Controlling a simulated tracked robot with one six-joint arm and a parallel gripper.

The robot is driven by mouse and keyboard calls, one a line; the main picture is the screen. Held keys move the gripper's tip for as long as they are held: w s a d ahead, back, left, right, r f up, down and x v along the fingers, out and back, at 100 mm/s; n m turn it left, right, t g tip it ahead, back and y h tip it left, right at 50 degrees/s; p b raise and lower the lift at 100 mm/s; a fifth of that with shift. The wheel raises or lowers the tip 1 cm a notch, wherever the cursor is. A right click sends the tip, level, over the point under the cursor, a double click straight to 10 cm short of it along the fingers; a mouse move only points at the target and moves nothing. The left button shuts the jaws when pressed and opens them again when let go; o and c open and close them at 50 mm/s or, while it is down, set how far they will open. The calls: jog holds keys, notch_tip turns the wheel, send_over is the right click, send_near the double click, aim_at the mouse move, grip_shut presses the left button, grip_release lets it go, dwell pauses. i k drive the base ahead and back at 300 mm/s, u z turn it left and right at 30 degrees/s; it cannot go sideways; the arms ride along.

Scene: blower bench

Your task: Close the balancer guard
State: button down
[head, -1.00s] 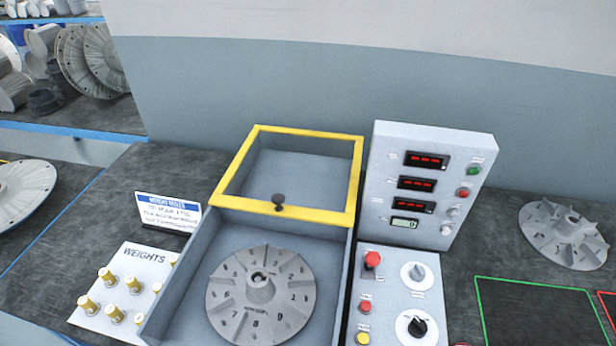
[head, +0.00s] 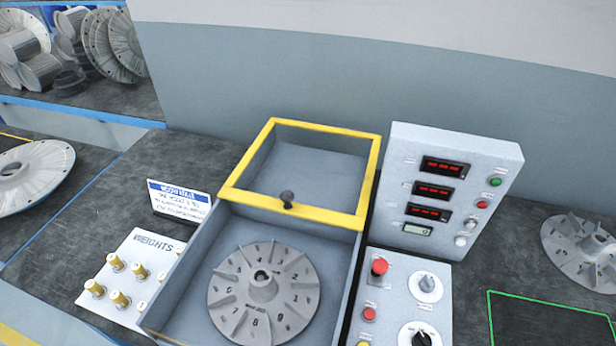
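The balancer guard (head: 327,215) is a yellow-framed clear panel with a dark round knob (head: 287,198) at its front edge. It sits over the back part of the grey balancer box (head: 357,268), and the front part is uncovered. A grey finned impeller (head: 262,300) with numbered sectors lies in the uncovered front part, below the guard's front bar. My gripper is not in view.
A control panel (head: 448,185) with red displays, buttons and dials stands right of the box. A weights board (head: 128,275) and a small sign (head: 180,200) stand to its left. Another impeller (head: 580,250) lies at the right. Dark bench shows behind the sign.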

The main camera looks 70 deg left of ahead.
aim_at(284, 205)
jog(key=z, duration=0.05)
jog(key=k, duration=1.45)
jog(key=u, duration=1.8)
jog(key=i, duration=0.75)
jog(key=u, duration=0.05)
